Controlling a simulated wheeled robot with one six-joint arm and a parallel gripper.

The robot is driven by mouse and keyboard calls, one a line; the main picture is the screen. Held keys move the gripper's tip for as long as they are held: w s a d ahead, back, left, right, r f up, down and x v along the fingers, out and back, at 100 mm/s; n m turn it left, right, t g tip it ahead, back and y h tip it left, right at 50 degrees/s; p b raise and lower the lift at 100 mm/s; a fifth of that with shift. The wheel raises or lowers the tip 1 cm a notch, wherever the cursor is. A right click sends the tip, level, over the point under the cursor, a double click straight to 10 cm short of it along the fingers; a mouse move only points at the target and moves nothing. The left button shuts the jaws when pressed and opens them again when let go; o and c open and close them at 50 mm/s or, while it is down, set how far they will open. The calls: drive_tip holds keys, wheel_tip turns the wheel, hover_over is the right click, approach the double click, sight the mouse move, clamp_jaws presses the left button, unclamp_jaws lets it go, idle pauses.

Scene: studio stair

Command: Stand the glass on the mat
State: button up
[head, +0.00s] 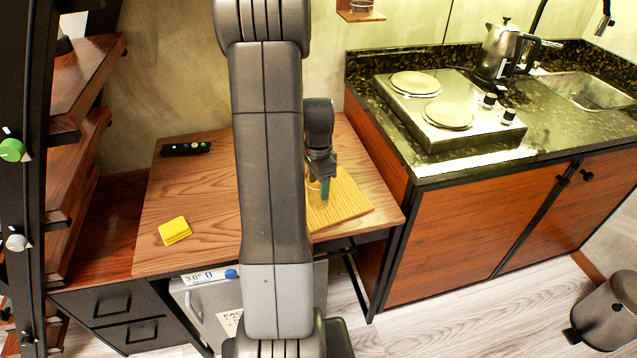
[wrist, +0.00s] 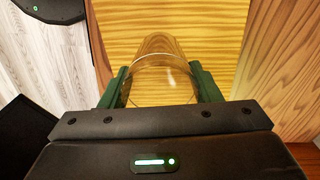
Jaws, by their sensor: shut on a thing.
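The glass (wrist: 160,60) is clear and see-through. In the wrist view it sits between the green fingers of my gripper (wrist: 160,88), which is shut on it. The mat (wrist: 215,35) is yellow and striped and lies behind the glass in that view. In the head view the mat (head: 348,198) lies on the right part of the wooden table, partly hidden by my arm. My gripper (head: 322,185) and the glass (head: 314,192) are over the mat's left part. I cannot tell whether the glass's base touches the mat.
A yellow sponge-like block (head: 174,231) and a dark remote (head: 185,148) lie on the left of the wooden table (head: 200,195). A counter with a two-plate hob (head: 450,108) and a kettle (head: 500,50) stands higher at the right. Shelves (head: 80,150) stand at the left.

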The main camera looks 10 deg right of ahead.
drive_tip(key=shift+f, duration=0.25)
drive_tip(key=o, duration=1.1)
drive_tip(key=shift+r, duration=0.1)
wheel_tip(320, 180, up, 12)
drive_tip(key=shift+r, duration=0.1)
wheel_tip(320, 180, down, 12)
drive_tip(key=shift+f, duration=0.1)
drive_tip(key=shift+r, duration=1.6)
